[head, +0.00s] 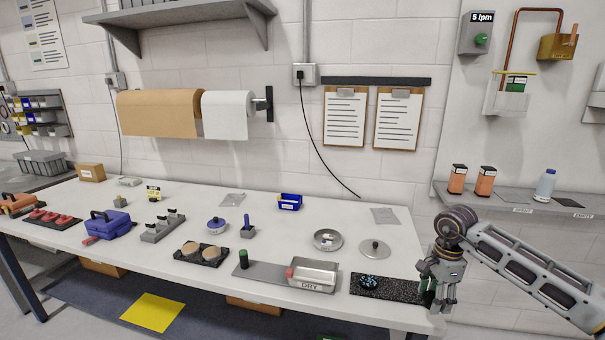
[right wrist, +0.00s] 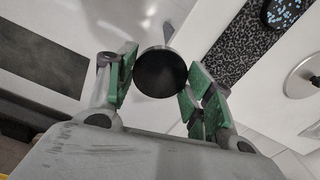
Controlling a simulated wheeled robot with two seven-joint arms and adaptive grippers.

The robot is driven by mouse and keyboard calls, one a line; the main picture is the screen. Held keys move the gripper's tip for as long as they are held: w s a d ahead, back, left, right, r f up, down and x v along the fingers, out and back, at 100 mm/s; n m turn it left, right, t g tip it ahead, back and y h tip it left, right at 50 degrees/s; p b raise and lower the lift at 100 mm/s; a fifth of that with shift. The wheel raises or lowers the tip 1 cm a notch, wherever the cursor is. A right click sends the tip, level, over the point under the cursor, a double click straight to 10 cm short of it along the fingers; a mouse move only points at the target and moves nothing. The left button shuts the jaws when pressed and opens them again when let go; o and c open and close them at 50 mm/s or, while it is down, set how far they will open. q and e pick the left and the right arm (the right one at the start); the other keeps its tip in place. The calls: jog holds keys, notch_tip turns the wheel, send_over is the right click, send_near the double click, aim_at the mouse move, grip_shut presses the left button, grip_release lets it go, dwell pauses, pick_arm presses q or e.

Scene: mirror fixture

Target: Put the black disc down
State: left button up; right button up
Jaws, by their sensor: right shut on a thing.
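My right gripper (head: 438,296) is at the right front end of the white bench, beside the speckled black mat (head: 400,290). In the right wrist view its green fingers (right wrist: 161,74) are shut on the black disc (right wrist: 160,73), which shows its round dark face between them. In the head view the fingers mostly hide the disc. The mat also shows in the right wrist view (right wrist: 238,45), apart from the disc. A dark piece with blue speckles (head: 368,282) lies on the mat. My left gripper is not in view.
Left of the mat stands a metal tray marked DRY (head: 314,275). Behind the mat are a round lid with a knob (head: 375,248) and a shallow metal dish (head: 328,239). The right part of the mat is bare. A shelf (head: 520,200) is on the wall at the right.

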jog(key=n, duration=0.4)
jog(key=shift+w+a, duration=0.1)
jog(key=n, duration=0.3)
jog(key=shift+w+a+f, duration=0.1)
jog(key=shift+a+f, duration=0.05)
jog(key=n, duration=0.4)
jog(key=shift+w+a+f, duration=0.1)
jog(key=shift+a+f, duration=0.1)
jog(key=shift+a, duration=0.2)
jog(key=n, duration=0.2)
jog(key=shift+a+f+n, duration=0.25)
jog(key=shift+a+n, duration=0.05)
jog(key=shift+a, duration=0.05)
jog(key=s+a+f+n, duration=0.2)
jog(key=a+f+n, duration=0.2)
jog(key=a, duration=0.7)
jog(key=shift+s+f, duration=0.15)
jog(key=shift+f, duration=0.8)
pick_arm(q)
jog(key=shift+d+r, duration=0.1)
pick_arm(e)
jog(key=shift+r, duration=0.15)
